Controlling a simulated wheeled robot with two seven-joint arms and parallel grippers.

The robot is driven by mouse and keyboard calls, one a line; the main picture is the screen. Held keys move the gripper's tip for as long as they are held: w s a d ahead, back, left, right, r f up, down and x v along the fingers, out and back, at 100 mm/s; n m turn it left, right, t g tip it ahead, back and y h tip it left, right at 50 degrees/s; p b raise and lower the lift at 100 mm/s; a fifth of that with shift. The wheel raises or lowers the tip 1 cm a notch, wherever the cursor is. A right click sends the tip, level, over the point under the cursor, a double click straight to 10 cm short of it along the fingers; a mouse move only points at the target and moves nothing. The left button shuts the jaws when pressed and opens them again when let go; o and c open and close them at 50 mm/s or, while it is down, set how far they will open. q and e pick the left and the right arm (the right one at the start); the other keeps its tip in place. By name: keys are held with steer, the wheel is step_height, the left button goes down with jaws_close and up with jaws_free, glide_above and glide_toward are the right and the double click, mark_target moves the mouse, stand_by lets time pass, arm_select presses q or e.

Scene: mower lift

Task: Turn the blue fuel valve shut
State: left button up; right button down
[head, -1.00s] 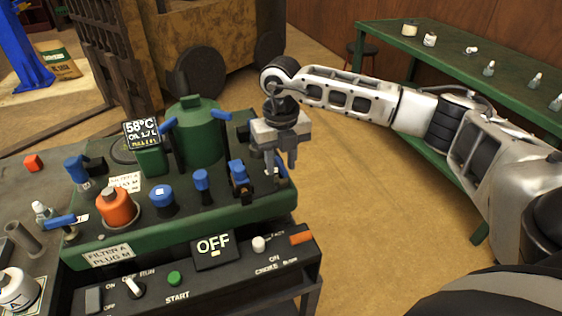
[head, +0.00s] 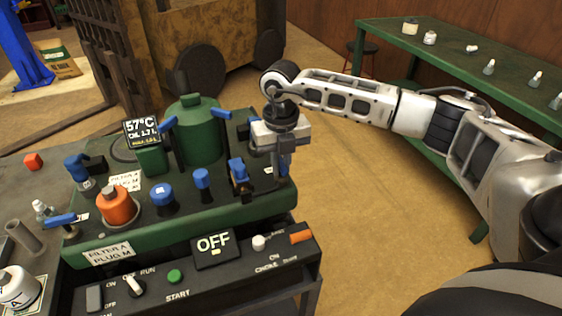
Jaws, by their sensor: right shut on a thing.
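My right gripper (head: 279,165) points down at the right end of the green engine deck (head: 150,237). Its fingers are close together, shut on a small part there that I take to be the blue fuel valve. The fingers hide nearly all of that part, so I cannot tell how its handle is turned. A blue-topped black fitting (head: 239,177) stands just left of the gripper, apart from it. My left gripper is not in view.
Blue knobs (head: 202,180), an orange filter (head: 116,206) and a green tank (head: 197,135) crowd the deck. The control panel display (head: 213,243) reads OFF. A green bench (head: 470,70) stands behind my right arm. Floor right of the deck is clear.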

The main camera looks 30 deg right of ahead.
steer(key=m, duration=0.5)
steer(key=shift+r+m+p, duration=0.1)
steer(key=shift+m+p, duration=0.2)
steer(key=shift+p, duration=0.05)
steer(key=m+p, duration=0.1)
steer(key=m, duration=0.3)
steer(key=shift+m, duration=0.3)
steer(key=m+p, duration=0.1)
steer(key=m, duration=0.4)
steer(key=shift+m+p, duration=0.3)
steer(key=shift+p, duration=0.05)
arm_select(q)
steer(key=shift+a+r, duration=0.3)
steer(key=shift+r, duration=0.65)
arm_select(e)
steer(key=shift+m, duration=0.7)
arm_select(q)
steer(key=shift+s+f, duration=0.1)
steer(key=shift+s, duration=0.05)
arm_select(e)
steer(key=c, duration=1.5)
jaws_free()
steer(key=shift+o, duration=0.2)
